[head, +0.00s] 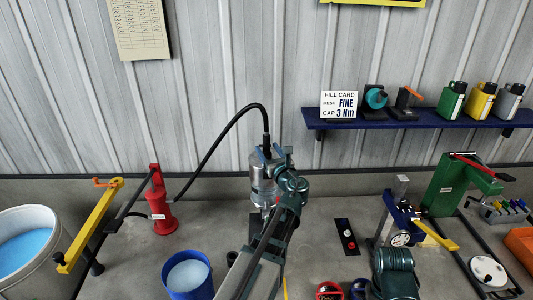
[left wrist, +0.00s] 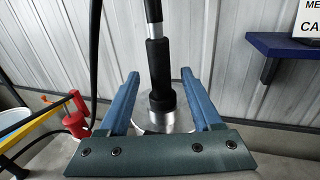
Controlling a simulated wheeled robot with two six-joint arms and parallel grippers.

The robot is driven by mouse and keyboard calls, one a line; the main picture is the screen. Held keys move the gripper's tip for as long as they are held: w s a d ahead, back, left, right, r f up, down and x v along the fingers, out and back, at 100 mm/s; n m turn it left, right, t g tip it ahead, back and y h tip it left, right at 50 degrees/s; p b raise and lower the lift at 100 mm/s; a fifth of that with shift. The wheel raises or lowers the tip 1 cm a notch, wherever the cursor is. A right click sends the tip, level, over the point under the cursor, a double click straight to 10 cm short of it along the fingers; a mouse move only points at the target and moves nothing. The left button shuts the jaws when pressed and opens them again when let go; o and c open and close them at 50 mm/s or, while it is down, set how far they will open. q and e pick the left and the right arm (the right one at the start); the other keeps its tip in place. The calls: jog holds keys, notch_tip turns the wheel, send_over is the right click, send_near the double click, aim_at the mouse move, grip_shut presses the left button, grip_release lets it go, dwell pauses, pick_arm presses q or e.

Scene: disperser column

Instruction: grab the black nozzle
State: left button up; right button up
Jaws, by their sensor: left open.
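The black nozzle (left wrist: 159,75) stands upright on top of the silver disperser column (left wrist: 150,117), with a black hose running up from it. In the head view the nozzle (head: 266,141) shows small above the column (head: 262,184). My left gripper (head: 270,151) is open at the column's top. In the left wrist view its two blue fingers (left wrist: 160,77) stand on either side of the nozzle, with gaps visible on both sides. My left arm hides part of the column in the head view. My right gripper cannot be made out.
A blue shelf (head: 425,118) with bottles hangs at right. A green press (head: 445,187) stands below it.

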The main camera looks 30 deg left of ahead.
aim_at(264, 144)
pick_arm(q)
jog(key=x, duration=0.5)
jog(key=shift+f, duration=0.25)
grip_shut()
